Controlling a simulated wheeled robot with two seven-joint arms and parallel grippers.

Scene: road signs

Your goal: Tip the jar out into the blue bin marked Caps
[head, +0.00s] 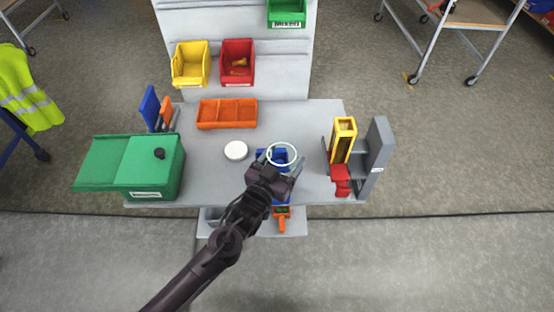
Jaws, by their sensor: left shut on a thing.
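A clear jar (283,154) with a pale round rim shows at the middle of the table, its open top facing up toward the camera. My left gripper (282,168) is shut on the jar, its fingers on either side. A blue bin (262,154) shows behind and through the jar, largely covered by the jar and gripper. Its marking cannot be read, and I cannot tell the jar's contents or its height over the bin. A white round lid (236,150) lies flat on the table left of the jar. My right gripper is not in view.
The grey table (300,118) holds a green box (155,180) at left, an orange tray (227,113) at the back and a yellow and red device (342,150) beside a grey stand (376,160) at right. Yellow (190,75) and red (238,75) bins hang behind.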

